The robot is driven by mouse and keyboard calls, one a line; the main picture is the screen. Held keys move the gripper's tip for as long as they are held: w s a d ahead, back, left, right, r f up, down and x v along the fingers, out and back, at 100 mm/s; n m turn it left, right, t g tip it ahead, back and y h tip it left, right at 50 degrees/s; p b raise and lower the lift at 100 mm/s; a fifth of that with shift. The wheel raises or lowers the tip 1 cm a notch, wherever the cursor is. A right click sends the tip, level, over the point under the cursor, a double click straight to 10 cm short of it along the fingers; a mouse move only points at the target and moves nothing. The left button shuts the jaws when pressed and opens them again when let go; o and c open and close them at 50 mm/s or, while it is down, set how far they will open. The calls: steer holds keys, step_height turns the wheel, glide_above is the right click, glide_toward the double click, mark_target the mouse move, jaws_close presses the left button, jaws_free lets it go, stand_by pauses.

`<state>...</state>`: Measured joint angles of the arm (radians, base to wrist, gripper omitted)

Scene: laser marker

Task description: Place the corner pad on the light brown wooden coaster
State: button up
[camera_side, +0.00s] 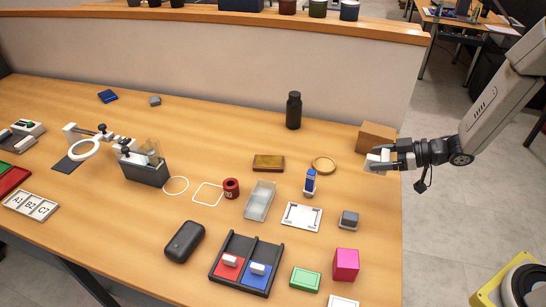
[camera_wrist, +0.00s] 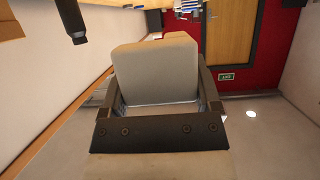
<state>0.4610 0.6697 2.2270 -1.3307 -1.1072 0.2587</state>
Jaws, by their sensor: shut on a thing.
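A pale grey-beige block, taken to be the corner pad (camera_wrist: 155,72), fills the space between the jaws in the wrist view. Its upper end looks stepped and cream-coloured. In the side view it is small and partly hidden by the fingers. My gripper (camera_side: 380,161) is shut on it, above the table's right edge, in front of the cardboard box. The light brown wooden coaster (camera_side: 323,164) is round and lies flat and empty on the table, to the left of my gripper.
The cardboard box (camera_side: 377,137) stands close behind my gripper. A dark bottle (camera_side: 293,110) stands behind the coaster. A blue-and-white upright item (camera_side: 310,182) is just in front of it, and a brown-yellow block (camera_side: 268,162) lies to its left. A white corner-marked plate (camera_side: 301,218) lies nearer the front.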

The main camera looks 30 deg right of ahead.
steer(key=shift+s+d+f, duration=0.1)
steer(key=shift+s+f, duration=0.05)
steer(key=shift+s, duration=0.3)
steer(key=shift+f, duration=0.15)
glide_above(373, 197)
steer(key=shift+w+f, duration=0.15)
steer(key=shift+f, duration=2.65)
steer(key=shift+a+f, duration=0.2)
steer(key=shift+f, duration=1.7)
steer(key=shift+f, duration=0.15)
steer(key=o, duration=1)
steer(key=shift+d, duration=0.15)
